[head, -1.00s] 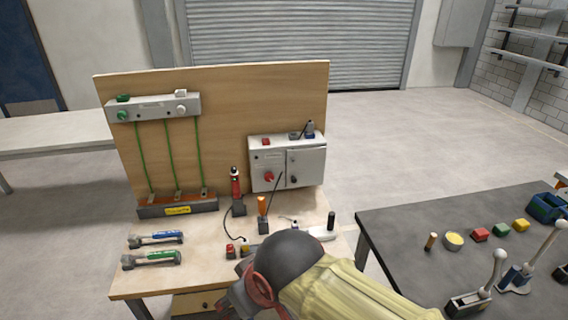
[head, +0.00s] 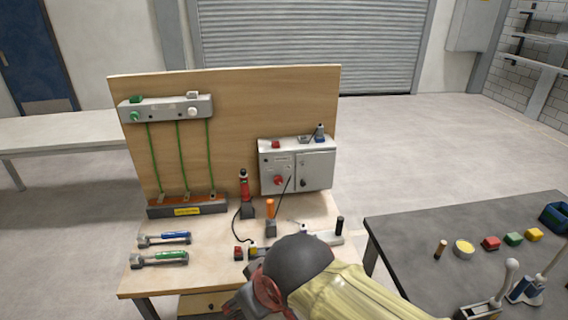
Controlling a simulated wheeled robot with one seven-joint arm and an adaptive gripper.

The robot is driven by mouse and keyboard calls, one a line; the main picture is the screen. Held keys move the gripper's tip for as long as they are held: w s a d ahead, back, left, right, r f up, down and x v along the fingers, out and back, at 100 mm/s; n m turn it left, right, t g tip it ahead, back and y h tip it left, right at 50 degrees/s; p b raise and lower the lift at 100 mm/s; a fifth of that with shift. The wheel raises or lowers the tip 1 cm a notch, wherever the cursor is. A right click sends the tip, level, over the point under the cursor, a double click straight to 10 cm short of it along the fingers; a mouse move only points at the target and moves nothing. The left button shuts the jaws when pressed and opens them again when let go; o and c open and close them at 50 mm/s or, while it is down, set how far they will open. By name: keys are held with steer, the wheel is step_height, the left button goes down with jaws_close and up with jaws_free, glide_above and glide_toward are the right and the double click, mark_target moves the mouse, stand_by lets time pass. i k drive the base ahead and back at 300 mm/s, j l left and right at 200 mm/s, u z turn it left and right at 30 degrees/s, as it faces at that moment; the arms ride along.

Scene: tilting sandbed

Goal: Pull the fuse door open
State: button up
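The grey fuse box (head: 276,170) is mounted on the right side of the upright wooden board. Its door (head: 316,172) is the right-hand front panel, which looks shut and carries a small dark knob (head: 304,182). My gripper (head: 240,304) is low in the picture at the bench's front edge, nearer to me than the box and well apart from the door. My dark, rounded arm joint and yellow arm link hide part of the bench. The fingers are too small and covered to tell whether they are open.
Two wrenches (head: 160,258) lie at the left. A dark table (head: 400,238) with blocks and levers stands at the right.

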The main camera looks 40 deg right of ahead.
mark_target(318, 170)
steer(key=z, duration=1.35)
